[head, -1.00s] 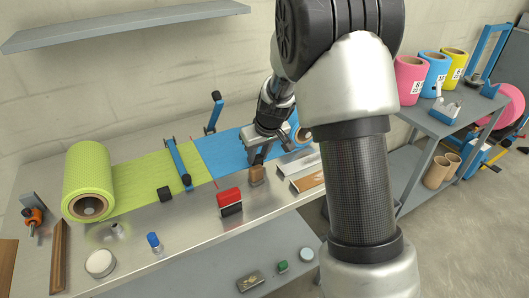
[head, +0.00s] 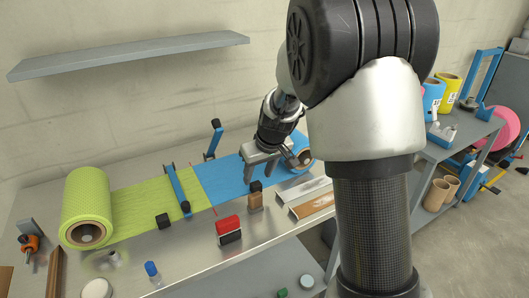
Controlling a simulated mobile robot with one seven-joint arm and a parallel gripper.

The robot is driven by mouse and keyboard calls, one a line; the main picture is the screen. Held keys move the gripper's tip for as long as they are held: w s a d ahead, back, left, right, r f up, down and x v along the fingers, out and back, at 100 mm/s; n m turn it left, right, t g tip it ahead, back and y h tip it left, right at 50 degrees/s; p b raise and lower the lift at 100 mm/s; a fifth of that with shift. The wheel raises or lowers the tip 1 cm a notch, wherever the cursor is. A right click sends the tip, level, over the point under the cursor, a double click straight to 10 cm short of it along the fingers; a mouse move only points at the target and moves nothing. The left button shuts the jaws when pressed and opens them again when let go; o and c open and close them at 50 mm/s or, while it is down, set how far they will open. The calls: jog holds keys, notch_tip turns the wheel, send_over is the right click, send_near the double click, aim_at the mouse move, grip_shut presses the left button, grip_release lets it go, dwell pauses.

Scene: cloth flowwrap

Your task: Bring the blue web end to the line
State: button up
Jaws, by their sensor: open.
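The blue web (head: 228,178) lies flat on the bench, running from a blue roll (head: 303,160) at right to its left end. That end lies near the green web (head: 140,207), which runs from the green roll (head: 88,205). A thin red line mark (head: 214,211) shows at the bench's front edge of the webs, near where blue and green meet. A blue clamp bar (head: 177,187) lies across the green web. My gripper (head: 262,178) is open above the right part of the blue web, pointing down. Whether its fingertips touch the web I cannot tell.
A wooden block with a black top (head: 255,196) and a red and black block (head: 229,230) stand in front of the web. A raised blue bar (head: 213,140) stands behind. Metal trays (head: 308,200) lie at right. A blue-capped bottle (head: 152,270) stands at the front.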

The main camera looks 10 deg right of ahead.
jog(key=p+v, duration=0.1)
jog(key=v, duration=1.1)
jog(key=shift+s, duration=0.1)
jog(key=s+d+r+m+t+h, duration=0.1)
jog(key=s+r+m, duration=0.15)
jog(key=s, duration=1.05)
jog(key=s+r+m, duration=0.1)
jog(key=s+r, duration=0.3)
jog(key=s, duration=0.8)
notch_tip(320, 180, up, 12)
jog(key=p, duration=1.2)
jog(key=shift+s+d, duration=0.3)
jog(key=shift+s, duration=0.1)
jog(key=shift+f, duration=0.1)
